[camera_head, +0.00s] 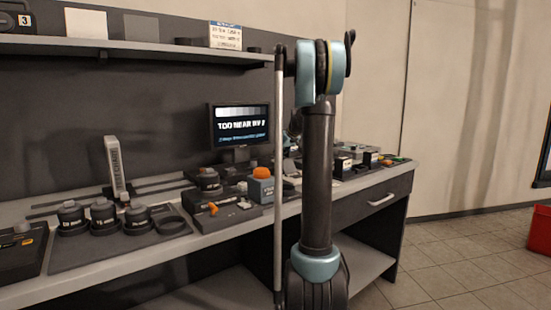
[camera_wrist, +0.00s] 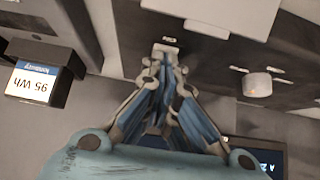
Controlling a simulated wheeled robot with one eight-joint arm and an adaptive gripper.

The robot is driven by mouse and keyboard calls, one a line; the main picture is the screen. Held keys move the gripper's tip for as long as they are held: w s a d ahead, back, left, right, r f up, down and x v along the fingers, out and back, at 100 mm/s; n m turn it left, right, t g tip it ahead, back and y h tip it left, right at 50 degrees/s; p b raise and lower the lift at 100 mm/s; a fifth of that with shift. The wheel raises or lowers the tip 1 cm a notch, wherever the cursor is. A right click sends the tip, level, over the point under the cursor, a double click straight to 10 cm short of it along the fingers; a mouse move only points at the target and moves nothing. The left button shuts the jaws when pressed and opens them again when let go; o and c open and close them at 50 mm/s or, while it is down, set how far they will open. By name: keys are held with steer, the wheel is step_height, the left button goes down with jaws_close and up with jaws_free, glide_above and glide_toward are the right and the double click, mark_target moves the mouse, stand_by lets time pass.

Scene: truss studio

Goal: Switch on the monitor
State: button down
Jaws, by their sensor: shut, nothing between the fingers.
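The monitor (camera_head: 238,125) stands at the back of the bench in the head view. Its screen is lit and shows a grey-step bar, large white text and a blue line. In the wrist view my gripper (camera_wrist: 165,62) is shut and empty. Its fingertips are at a small pale switch (camera_wrist: 165,48) on a dark panel (camera_wrist: 205,70); I cannot tell whether they touch it. A pale round knob (camera_wrist: 257,85) is to the right on the same panel. In the head view my gripper is hidden behind my arm.
A battery box marked 95 Wh (camera_wrist: 38,85) is left of my gripper in the wrist view. A dark display with pale text (camera_wrist: 265,160) shows at the lower right. Several dark round pieces, an orange-topped block (camera_head: 262,173) and a shelf (camera_head: 130,46) surround the bench area.

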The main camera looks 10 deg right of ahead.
steer(key=shift+w, duration=0.15)
steer(key=shift+w+a+r, duration=0.3)
steer(key=shift+w, duration=0.2)
steer(key=shift+r, duration=0.3)
steer(key=r, duration=0.3)
steer(key=shift+s+d+r, duration=0.1)
steer(key=shift+s+r, duration=0.25)
steer(key=s+d+f+v, duration=0.1)
steer(key=v, duration=0.8)
steer(key=shift+s, duration=0.25)
steer(key=shift+f, duration=0.1)
